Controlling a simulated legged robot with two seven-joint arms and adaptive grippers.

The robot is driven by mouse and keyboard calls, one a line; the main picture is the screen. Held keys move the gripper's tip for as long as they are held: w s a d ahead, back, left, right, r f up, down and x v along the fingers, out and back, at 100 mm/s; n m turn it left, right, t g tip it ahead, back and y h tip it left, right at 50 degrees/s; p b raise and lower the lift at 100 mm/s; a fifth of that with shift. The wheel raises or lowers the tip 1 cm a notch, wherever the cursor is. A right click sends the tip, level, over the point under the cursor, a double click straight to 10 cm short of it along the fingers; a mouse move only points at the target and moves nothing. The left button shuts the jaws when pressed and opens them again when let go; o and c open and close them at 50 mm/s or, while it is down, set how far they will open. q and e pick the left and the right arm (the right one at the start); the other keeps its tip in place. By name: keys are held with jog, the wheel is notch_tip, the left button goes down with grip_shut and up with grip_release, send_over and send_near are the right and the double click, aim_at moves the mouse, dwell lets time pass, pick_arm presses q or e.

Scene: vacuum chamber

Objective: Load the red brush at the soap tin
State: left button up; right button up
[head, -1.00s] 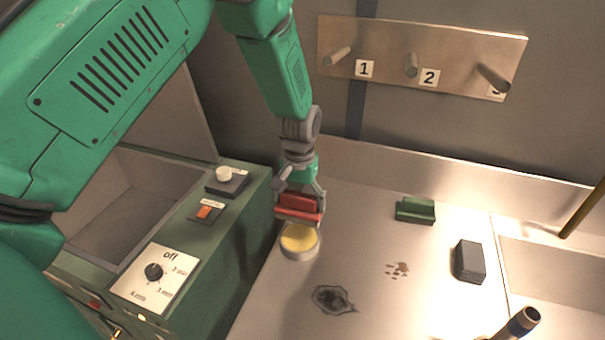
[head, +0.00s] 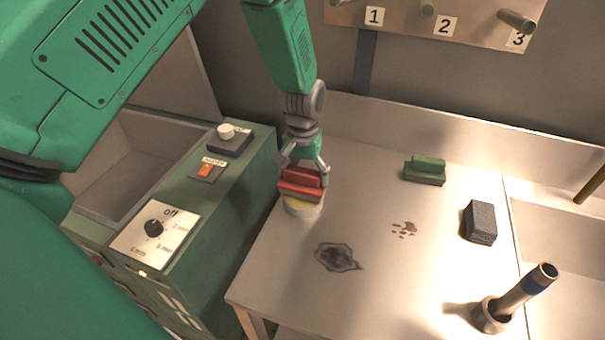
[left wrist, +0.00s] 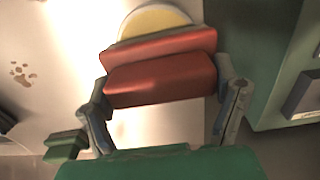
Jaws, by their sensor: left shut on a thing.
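My left gripper (head: 303,164) is shut on the red brush (head: 300,186), fingers on both its ends. The soap tin (head: 303,209), a round pale tin with yellow soap, stands on the table right under the brush. The brush covers most of the yellow top in the head view, and its underside appears to be at the soap; I cannot tell whether they touch. In the left wrist view the red brush (left wrist: 162,75) lies between the fingers, with part of the yellow soap (left wrist: 153,20) showing beyond it. My right gripper does not show.
A green brush (head: 425,170) and a dark grey block (head: 480,222) lie on the table (head: 385,285). A dark stain and brown spots mark its top. A metal tube on a round base (head: 515,298) stands at the right. A green control cabinet (head: 215,245) borders the left.

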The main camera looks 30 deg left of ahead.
aim_at(304, 170)
pick_arm(q)
jog(key=shift+d+r, duration=0.15)
jog(key=shift+d, duration=0.15)
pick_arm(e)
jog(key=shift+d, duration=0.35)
pick_arm(q)
jog(key=shift+a+f, duration=0.2)
jog(key=shift+a, duration=0.2)
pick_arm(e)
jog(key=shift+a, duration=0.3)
pick_arm(q)
jog(key=shift+d+f, duration=0.25)
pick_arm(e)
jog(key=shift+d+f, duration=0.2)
pick_arm(q)
jog(key=shift+a, duration=0.1)
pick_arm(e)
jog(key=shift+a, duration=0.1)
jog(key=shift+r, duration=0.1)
pick_arm(q)
notch_tip(304, 170, up, 5)
jog(key=p, duration=0.4)
jog(key=shift+r, duration=0.15)
jog(key=shift+r+p, duration=0.7)
jog(key=shift+r, duration=0.2)
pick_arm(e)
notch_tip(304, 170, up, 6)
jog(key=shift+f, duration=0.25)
